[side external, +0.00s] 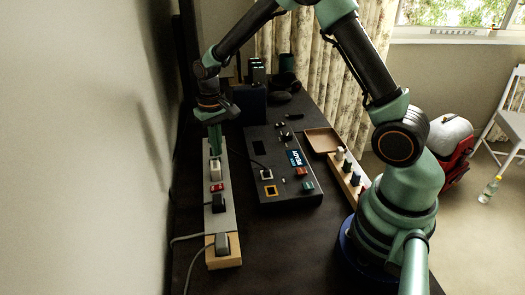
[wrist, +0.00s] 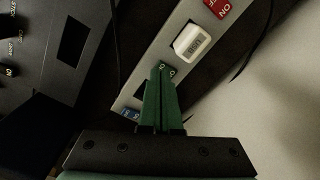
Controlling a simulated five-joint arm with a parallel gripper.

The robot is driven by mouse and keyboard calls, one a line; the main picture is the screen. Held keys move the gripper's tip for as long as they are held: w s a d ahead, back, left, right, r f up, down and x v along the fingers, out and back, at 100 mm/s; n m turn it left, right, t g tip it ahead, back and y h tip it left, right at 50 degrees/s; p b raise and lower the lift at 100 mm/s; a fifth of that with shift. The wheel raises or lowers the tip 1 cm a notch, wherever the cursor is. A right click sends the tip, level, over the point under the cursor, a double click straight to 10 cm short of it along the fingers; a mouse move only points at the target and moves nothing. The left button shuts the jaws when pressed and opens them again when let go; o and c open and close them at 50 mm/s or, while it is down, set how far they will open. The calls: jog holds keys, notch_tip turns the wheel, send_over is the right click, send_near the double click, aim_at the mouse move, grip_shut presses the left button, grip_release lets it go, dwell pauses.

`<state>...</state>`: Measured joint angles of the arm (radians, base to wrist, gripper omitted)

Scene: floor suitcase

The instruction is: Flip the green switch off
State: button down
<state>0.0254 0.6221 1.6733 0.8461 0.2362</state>
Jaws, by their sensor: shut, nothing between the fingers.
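My gripper (wrist: 160,72) is shut, its two green fingers pressed together and pointing down at the grey power strip (wrist: 137,97). In the side view my gripper (side external: 215,152) is over the strip's far part, just beyond a white plug (side external: 215,169). In the wrist view a dark green patch with white marks, apparently the green switch (wrist: 173,72), shows around the fingertips. The fingers cover much of it, so its position and any contact are unclear. The white plug (wrist: 193,42) sits beside it, and a red switch (wrist: 221,6) marked ON lies beyond.
A blue switch (wrist: 128,112) partly shows beside the fingers. A wall borders the left.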

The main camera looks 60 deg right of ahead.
jog(key=shift+f, duration=0.95)
dwell(0.9)
jog(key=shift+r, duration=3.5)
jog(key=shift+r, duration=0.1)
jog(key=s+a+r+n+t, duration=0.1)
jog(key=s+r+n+t, duration=0.2)
jog(key=s+r, duration=1)
jog(key=shift+s+r+t, duration=0.15)
jog(key=shift+s+t, duration=1.15)
jog(key=shift+s, duration=0.55)
